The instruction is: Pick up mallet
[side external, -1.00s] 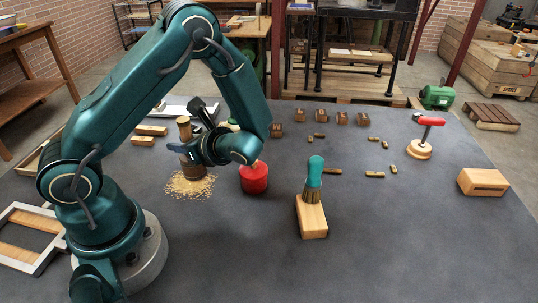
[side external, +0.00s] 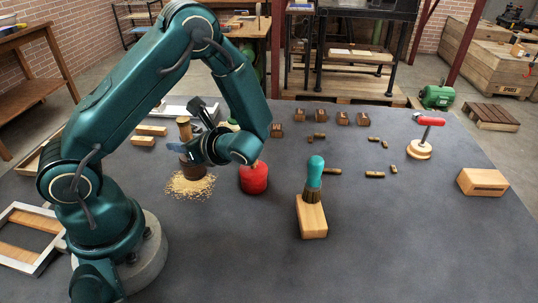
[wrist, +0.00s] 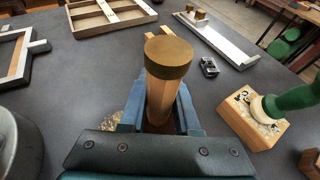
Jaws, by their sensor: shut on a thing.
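The mallet stands upright, with a light wooden handle (wrist: 160,95) and a dark brass-coloured end cap (wrist: 168,57) in the wrist view. In the side external view its handle top (side external: 184,124) shows above my gripper, and its dark brown head (side external: 193,172) shows below, at a patch of sawdust. My gripper (wrist: 158,115) is shut around the handle, one blue finger on each side. The fingers are partly hidden by my wrist in the side external view. I cannot tell whether the head is clear of the sawdust.
Sawdust (side external: 188,188) lies around the mallet's foot. A red round-bodied object (side external: 254,180) stands close to the right. A teal-handled brush (side external: 314,180) stands on a wooden block (side external: 312,218). A white-framed screen (side external: 28,236) lies at left. The front right of the table is clear.

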